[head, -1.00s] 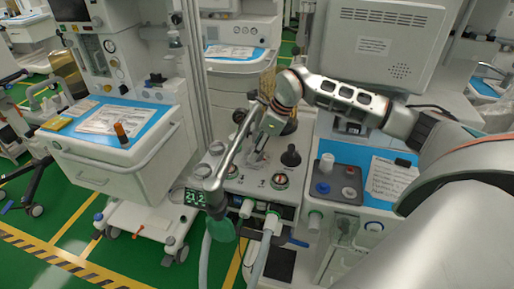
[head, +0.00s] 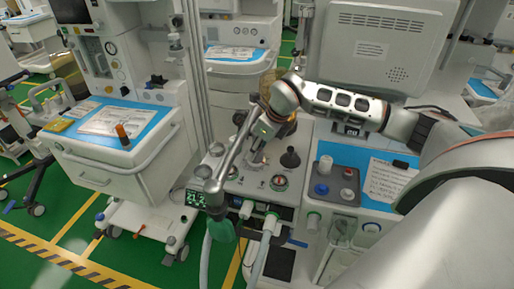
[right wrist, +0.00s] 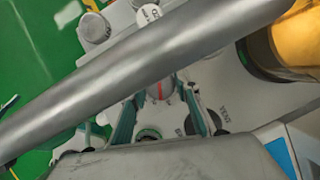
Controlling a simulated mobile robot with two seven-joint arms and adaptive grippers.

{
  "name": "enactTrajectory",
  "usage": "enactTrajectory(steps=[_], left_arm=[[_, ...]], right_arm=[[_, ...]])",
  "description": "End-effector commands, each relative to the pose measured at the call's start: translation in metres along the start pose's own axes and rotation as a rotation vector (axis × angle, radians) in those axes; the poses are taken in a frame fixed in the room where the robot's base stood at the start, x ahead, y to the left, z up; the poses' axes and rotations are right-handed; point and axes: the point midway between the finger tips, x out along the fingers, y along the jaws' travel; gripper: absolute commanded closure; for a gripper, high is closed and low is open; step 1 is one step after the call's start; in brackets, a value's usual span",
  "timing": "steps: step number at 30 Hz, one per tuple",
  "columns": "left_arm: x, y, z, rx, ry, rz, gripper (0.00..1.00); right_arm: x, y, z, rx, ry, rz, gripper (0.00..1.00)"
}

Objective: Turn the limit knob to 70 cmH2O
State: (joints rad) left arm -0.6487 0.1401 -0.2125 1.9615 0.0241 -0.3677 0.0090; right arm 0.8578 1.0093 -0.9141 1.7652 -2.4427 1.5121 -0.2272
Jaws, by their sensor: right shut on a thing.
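The limit knob (right wrist: 161,88) is a pale round cap with a red line, seen in the right wrist view between the two fingers. My right gripper (right wrist: 165,102) is shut on it from both sides. In the head view my right gripper (head: 256,158) points down onto the pale control panel (head: 236,187), and the knob is mostly hidden there. A small display (head: 195,198) with green digits sits at the panel's front left; the digits are too small to read surely. The knob's scale cannot be read. My left gripper is not in view.
A grey metal tube (head: 232,155) slants across the panel, close beside the gripper, and crosses the wrist view (right wrist: 140,75). Hoses (head: 262,255) hang in front.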

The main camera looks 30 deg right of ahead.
Motion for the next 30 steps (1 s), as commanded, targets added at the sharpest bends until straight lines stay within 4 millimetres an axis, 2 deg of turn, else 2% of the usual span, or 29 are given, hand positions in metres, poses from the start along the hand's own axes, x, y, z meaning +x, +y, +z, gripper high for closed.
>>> enactTrajectory(steps=[6,15,16,17,30], left_arm=[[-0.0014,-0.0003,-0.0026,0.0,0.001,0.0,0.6],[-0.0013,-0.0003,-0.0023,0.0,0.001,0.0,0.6],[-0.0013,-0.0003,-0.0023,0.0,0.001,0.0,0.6],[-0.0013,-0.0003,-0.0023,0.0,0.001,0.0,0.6],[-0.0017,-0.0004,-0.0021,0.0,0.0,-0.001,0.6]], right_arm=[[-0.0003,0.0002,0.0,0.071,-0.001,-0.029,0.9],[0.0001,0.0002,-0.0001,0.074,-0.001,-0.03,0.9],[0.0001,0.0002,-0.0001,0.074,-0.001,-0.03,0.61],[0.0001,0.0002,0.0,0.074,-0.001,-0.03,0.53],[-0.0053,-0.0002,0.0005,0.073,-0.002,-0.031,0.52]])
